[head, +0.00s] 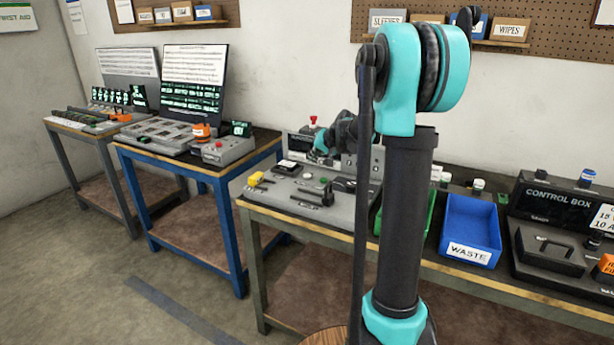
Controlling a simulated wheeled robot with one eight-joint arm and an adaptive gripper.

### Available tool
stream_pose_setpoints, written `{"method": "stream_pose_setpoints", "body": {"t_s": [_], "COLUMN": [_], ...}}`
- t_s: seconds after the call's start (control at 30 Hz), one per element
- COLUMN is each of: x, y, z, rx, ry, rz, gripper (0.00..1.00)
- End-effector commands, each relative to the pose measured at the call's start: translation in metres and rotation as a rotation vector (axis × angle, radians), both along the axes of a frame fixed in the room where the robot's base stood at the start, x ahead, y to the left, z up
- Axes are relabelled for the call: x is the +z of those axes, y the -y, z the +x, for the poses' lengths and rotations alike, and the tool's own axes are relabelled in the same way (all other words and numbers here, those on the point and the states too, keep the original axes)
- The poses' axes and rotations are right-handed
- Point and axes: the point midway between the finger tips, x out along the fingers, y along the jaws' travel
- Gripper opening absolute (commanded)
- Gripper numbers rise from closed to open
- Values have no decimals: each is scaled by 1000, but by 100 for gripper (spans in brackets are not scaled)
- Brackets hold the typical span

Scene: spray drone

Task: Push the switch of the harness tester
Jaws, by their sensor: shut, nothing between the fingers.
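A grey bench unit (290,187) lies on the left end of the near bench, with a raised panel at its back. It carries a yellow part, black parts and a small green button. No label reading harness tester is legible, so I cannot tell for sure that this is it or which part is its switch. A red knob (313,120) shows at the top of the raised panel. My gripper (322,148) is shut and empty in front of that panel, above the back of the unit. Whether it touches anything is unclear. My arm hides the unit's right side.
A blue bin (469,227) marked WASTE and a green bin (427,215) stand to the right, then a black control box (545,205). A blue table (200,165) at left holds a screen and a grey box with a red button. Floor shows between the tables.

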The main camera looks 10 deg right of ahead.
Motion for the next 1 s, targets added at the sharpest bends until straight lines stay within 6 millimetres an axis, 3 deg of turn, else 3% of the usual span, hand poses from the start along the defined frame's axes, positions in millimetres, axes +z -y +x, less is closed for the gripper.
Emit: {"method": "stream_pose_setpoints", "body": {"t_s": [0.87, 1.0], "x": [0, 10], "y": [0, -2], "z": [0, 1], "rx": [0, 0], "ry": [0, 0], "rz": [0, 0], "gripper": [0, 0]}}
